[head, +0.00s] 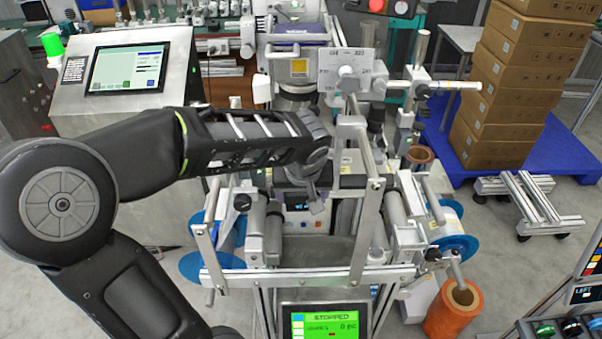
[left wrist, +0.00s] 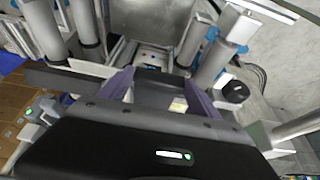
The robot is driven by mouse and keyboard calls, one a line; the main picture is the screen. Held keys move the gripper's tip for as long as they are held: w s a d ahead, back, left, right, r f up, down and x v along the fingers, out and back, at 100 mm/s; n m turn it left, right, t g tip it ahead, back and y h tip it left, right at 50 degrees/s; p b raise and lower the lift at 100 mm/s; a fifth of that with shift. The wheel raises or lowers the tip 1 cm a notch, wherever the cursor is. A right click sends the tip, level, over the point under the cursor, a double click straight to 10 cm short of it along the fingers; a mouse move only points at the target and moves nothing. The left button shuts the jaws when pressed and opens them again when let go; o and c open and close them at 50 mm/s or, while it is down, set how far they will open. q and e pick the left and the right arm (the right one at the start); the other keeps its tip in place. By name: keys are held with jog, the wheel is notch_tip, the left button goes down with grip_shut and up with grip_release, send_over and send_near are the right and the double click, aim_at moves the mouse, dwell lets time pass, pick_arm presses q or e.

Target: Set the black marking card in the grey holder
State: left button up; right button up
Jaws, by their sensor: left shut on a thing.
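My left arm reaches in from the left in the head view. Its gripper (head: 316,190) is over the middle of the film-reel machine (head: 225,278). In the left wrist view, the two purplish fingers of the left gripper (left wrist: 160,94) stand on either side of a dark flat piece, which looks like the black marking card (left wrist: 152,97). A small pale yellow patch shows at its right part. In the head view the card is not clear, hidden by the gripper or too small. I cannot pick out the grey holder for certain. My right gripper is not in view.
A green screen (head: 325,323) reads STOPPED at the machine's front. Metal bars and rollers rise close around the gripper. Blue reels (head: 455,247) flank the machine, with an orange roll (head: 455,308) at lower right. A console (head: 125,75) stands left; stacked cartons (head: 520,80) stand right.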

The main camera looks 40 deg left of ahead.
pick_arm(q)
jog(key=w+a, duration=0.2)
jog(key=w, duration=0.1)
jog(key=w+a+p, duration=0.1)
jog(key=w+a, duration=0.2)
jog(key=shift+a+p, duration=0.1)
jog(key=shift+p, duration=0.25)
jog(key=p+x, duration=0.1)
jog(key=x, duration=0.1)
jog(key=shift+f, duration=0.8)
jog(key=shift+f, duration=0.2)
jog(key=o, duration=1.5)
